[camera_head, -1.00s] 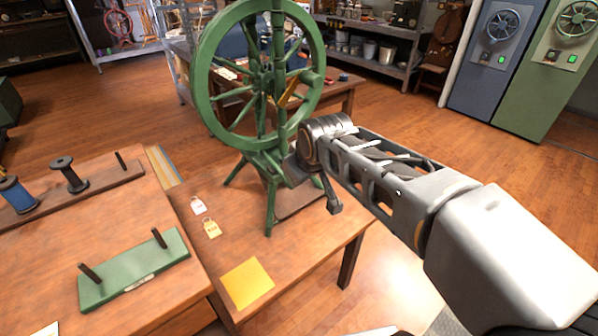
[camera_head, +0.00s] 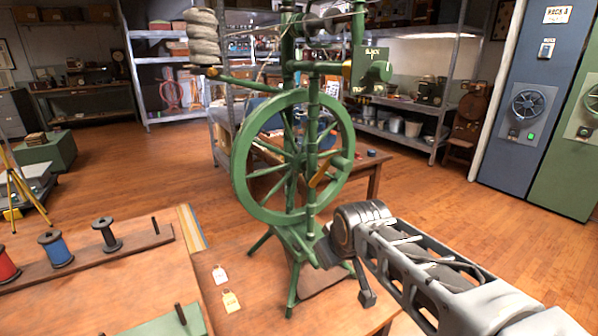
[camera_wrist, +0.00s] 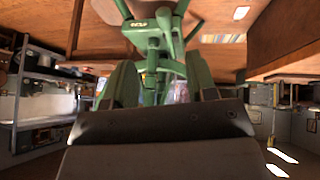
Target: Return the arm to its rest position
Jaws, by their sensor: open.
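My gripper (camera_head: 345,275) is at the end of my grey arm, beside the lower part of the green spinning wheel (camera_head: 241,182) in the head view. It overlaps the wheel's base there, and I cannot tell whether they touch. In the wrist view my gripper (camera_wrist: 158,78) shows a dark body along the bottom and spread jaws, with nothing seen held between them. Green wheel parts (camera_wrist: 150,28) stand close beyond it. My arm reaches in from the lower right.
The wheel stands on a wooden table (camera_head: 262,308) with a white tag (camera_head: 220,274) and a yellow tag (camera_head: 231,301). A spool rack (camera_head: 135,247) is at left. Shelves (camera_head: 160,75) and blue and green cabinets (camera_head: 515,110) stand behind. Open floor lies at right.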

